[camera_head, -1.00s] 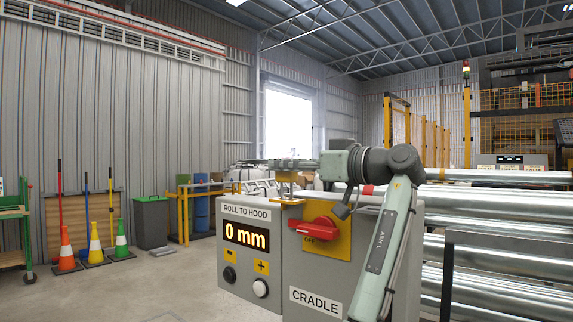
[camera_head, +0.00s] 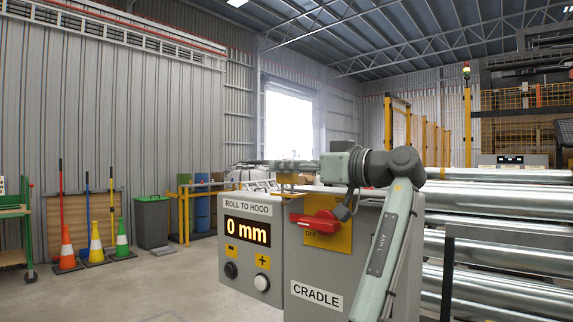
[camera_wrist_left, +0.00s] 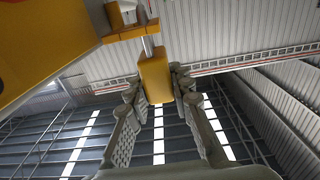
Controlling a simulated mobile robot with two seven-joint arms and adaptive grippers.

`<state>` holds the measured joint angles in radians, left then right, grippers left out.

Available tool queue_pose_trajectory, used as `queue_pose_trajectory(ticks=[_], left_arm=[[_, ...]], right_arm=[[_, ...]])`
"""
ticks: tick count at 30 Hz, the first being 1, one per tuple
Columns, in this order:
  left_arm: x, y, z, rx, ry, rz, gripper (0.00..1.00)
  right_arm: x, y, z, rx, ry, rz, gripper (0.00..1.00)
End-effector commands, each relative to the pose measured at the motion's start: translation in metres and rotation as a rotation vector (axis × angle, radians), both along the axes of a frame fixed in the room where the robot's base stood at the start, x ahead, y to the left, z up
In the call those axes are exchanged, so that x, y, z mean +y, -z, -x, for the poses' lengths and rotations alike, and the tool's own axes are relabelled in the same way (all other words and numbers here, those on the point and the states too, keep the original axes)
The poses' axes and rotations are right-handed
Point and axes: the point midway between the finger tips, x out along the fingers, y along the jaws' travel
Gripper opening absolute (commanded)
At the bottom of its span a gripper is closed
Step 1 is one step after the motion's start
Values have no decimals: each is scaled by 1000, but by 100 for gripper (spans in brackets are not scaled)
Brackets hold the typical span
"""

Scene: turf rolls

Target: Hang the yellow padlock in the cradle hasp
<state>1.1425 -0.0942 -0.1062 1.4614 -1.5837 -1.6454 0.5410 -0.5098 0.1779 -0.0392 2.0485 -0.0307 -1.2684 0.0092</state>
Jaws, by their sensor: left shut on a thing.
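The yellow padlock (camera_wrist_left: 155,75) is held between the fingertips of my left gripper (camera_wrist_left: 158,84), which is shut on it. It also shows as a small yellow block under the fingers in the head view (camera_head: 287,178). Its metal shackle (camera_wrist_left: 148,46) reaches to the orange-yellow cradle hasp (camera_wrist_left: 130,33) in the left wrist view. I cannot tell whether the shackle passes through the hasp or only overlaps it. In the head view my left gripper (camera_head: 287,164) is above the grey cradle box (camera_head: 300,270). My right gripper is not in view.
A red rotary handle (camera_head: 316,222) on a yellow plate sits on the cradle box front, close to my left arm. The display box (camera_head: 247,260) reading 0 mm adjoins it. Metal rollers (camera_head: 500,245) lie to the right. Cones (camera_head: 95,243) stand far left on open floor.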

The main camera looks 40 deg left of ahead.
Motion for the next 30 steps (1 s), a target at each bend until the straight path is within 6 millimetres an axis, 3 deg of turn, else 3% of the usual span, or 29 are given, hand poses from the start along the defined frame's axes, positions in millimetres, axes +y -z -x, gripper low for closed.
queue_pose_trajectory(ticks=[1,19,30], left_arm=[[2,6,-3,17,-4,0,0],[3,-21,-2,12,-5,0,0],[1,-24,-1,7,-2,-1,0]], right_arm=[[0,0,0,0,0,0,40],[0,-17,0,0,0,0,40],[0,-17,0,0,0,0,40]])
